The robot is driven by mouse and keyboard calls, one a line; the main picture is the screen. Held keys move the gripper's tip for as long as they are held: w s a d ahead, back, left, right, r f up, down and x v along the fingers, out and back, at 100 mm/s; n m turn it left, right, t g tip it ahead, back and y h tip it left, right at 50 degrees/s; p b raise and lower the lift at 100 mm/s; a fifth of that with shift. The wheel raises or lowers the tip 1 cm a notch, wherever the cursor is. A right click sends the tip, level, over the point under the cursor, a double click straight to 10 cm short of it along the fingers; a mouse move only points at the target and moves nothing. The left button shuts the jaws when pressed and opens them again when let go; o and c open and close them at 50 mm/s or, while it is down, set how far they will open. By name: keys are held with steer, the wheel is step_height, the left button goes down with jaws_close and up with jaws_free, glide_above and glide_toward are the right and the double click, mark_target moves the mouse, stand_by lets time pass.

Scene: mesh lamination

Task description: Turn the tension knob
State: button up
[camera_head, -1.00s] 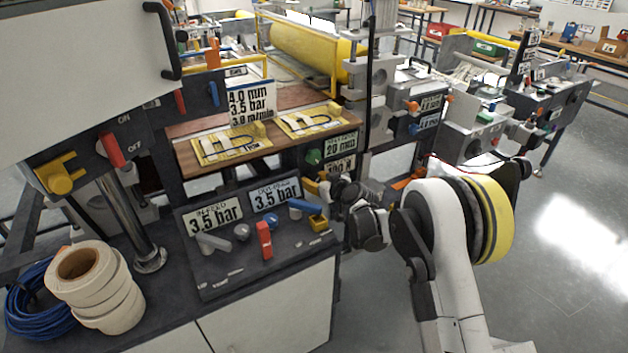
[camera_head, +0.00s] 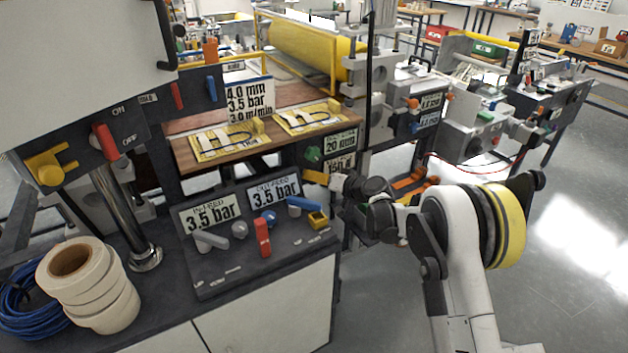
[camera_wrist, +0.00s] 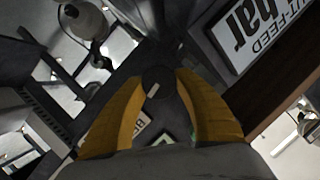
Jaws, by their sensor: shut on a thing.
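My gripper (camera_head: 316,177) is at the dark panel under the wooden table, below a green knob (camera_head: 312,155). In the wrist view my two yellow fingers (camera_wrist: 158,92) are closed around a dark round knob (camera_wrist: 158,82) with a pale mark on its face, which I take for the tension knob. In the head view this knob is hidden by my gripper. To its right, a "20 mm" display (camera_head: 340,143) sits above a lower display (camera_head: 341,165), partly covered by my wrist and seeming to read about 150.
A console (camera_head: 215,275) with "3.5 bar" displays, a red lever (camera_head: 262,237), a blue lever (camera_head: 303,204) and a yellow knob (camera_head: 318,219) stands close in front of my gripper. White rolls (camera_head: 95,290) are at the left. Open floor (camera_head: 580,240) lies to the right.

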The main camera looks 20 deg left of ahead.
steer(key=shift+m+g+y+b, duration=0.4)
steer(key=shift+m+y, duration=0.1)
steer(key=shift+m, duration=0.4)
steer(key=o, duration=0.9)
steer(key=v, duration=1.2)
